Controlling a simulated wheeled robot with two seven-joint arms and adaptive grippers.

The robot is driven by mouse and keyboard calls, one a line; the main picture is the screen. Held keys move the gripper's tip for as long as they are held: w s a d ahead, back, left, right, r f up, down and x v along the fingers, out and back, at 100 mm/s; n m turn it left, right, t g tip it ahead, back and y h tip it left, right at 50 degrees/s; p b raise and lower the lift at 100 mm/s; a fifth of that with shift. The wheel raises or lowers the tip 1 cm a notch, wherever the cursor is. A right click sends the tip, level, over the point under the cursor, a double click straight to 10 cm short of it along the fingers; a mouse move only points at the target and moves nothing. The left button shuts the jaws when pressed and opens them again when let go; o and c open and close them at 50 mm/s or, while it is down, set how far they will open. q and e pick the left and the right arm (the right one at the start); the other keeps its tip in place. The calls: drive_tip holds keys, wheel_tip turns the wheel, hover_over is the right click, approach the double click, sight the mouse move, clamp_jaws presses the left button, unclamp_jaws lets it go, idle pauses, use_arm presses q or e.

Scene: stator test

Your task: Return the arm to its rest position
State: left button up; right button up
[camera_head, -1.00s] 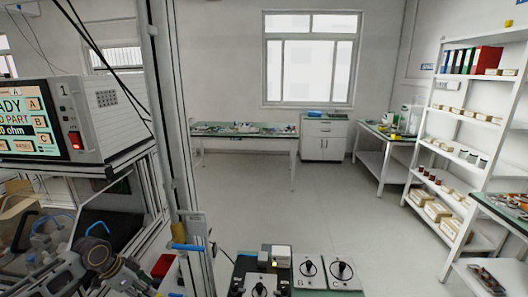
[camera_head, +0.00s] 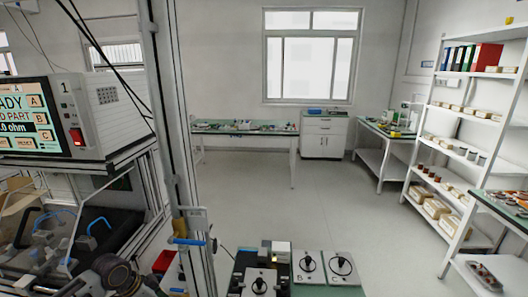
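Part of my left arm (camera_head: 118,274) shows at the bottom left, a dark round joint with a grey link beside it. Its fingers cannot be made out in the frame, and the rest of the arm is cut off by the bottom edge. My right arm and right gripper are not in view.
The tester (camera_head: 88,118) with its lit screen stands on a metal frame at left; an upright post (camera_head: 172,120) rises beside it. Black-knobbed fixtures (camera_head: 308,266) sit on a bench at bottom centre. A shelf rack (camera_head: 455,150) stands at right. The middle floor is clear.

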use_arm(q)
drive_tip(key=s+d+f+n, duration=0.2)
drive_tip(key=s+d+f, duration=0.2)
drive_tip(key=s+d, duration=0.55)
drive_tip(key=shift+s+r+n+t+y, duration=0.5)
drive_tip(key=shift+s+r+n+y, duration=1.05)
drive_tip(key=shift+s+n, duration=2.35)
drive_tip(key=s+f+m+g, duration=0.1)
drive_tip(key=s+f, duration=0.1)
drive_tip(key=f, duration=1.5)
drive_tip(key=s+f+m, duration=0.1)
drive_tip(key=s+f, duration=0.1)
drive_tip(key=f, duration=1.4)
drive_tip(key=s+a+f, duration=0.2)
drive_tip(key=s+f, duration=0.8)
drive_tip(key=s, duration=0.1)
drive_tip(key=s+a+f+g, duration=0.1)
drive_tip(key=s+f, duration=0.9)
drive_tip(key=s, duration=0.1)
drive_tip(key=shift+a+g, duration=0.3)
drive_tip(key=shift+a, duration=0.05)
